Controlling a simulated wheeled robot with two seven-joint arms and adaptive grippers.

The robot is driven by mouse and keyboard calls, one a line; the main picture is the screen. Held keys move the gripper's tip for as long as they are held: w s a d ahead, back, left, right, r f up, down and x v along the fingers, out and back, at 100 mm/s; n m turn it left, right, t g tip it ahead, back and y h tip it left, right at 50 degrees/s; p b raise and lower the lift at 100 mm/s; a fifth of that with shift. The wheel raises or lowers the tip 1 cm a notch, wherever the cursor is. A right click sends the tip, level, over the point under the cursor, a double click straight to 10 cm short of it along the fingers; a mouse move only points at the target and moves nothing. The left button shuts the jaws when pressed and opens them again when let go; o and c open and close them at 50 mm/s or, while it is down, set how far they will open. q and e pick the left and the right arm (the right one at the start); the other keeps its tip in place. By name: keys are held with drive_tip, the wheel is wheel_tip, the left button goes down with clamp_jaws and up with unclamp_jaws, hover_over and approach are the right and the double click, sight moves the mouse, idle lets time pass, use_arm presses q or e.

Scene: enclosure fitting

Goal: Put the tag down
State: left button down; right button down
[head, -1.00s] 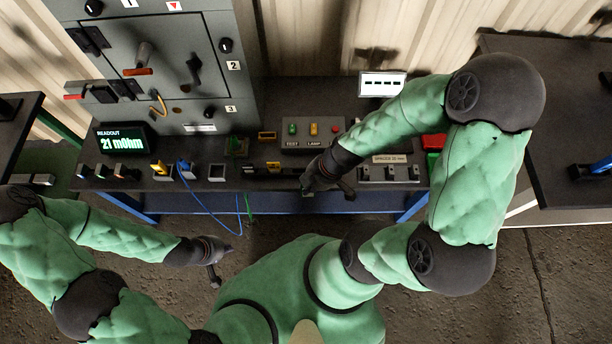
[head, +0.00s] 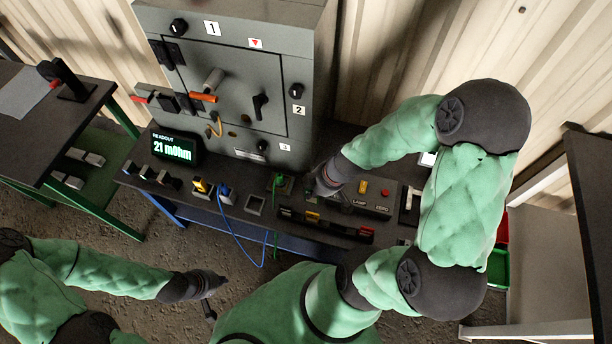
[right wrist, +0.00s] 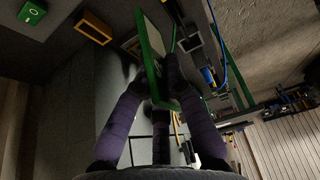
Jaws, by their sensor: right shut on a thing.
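My right gripper (head: 314,187) is low over the bench beside a green frame (head: 281,184), to the right of it. A green-rimmed flat piece (right wrist: 152,55) stands tilted at the fingertips. I cannot tell whether it is part of the tag or the frame on the bench. My left gripper (head: 212,298) is empty with its fingers spread, in front of the bench and clear of it.
A grey cabinet (head: 240,60) stands behind the bench with a readout (head: 172,148) showing 21 mOhm. A blue plug (head: 225,192) with a hanging lead, a grey socket (head: 255,204) and a button box (head: 372,192) are close by. Another table (head: 30,125) is at left.

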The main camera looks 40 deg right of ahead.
drive_tip(key=w+d+f+b, duration=0.1)
drive_tip(key=w+d+f, duration=0.1)
drive_tip(key=w+f, duration=0.1)
drive_tip(key=w+d+f+b, duration=0.2)
drive_tip(key=w+d+f, duration=0.1)
drive_tip(key=f, duration=0.2)
drive_tip(key=w+d+f+b, duration=0.1)
drive_tip(key=w+d+f, duration=0.2)
drive_tip(key=w+f, duration=0.1)
drive_tip(key=shift+d+f, duration=0.2)
drive_tip(key=shift+f, duration=0.2)
drive_tip(key=shift+r, duration=0.1)
drive_tip(key=shift+f+b, duration=0.2)
drive_tip(key=shift+b, duration=0.15)
drive_tip(key=c, duration=1.6)
unclamp_jaws()
drive_tip(key=shift+r, duration=0.1)
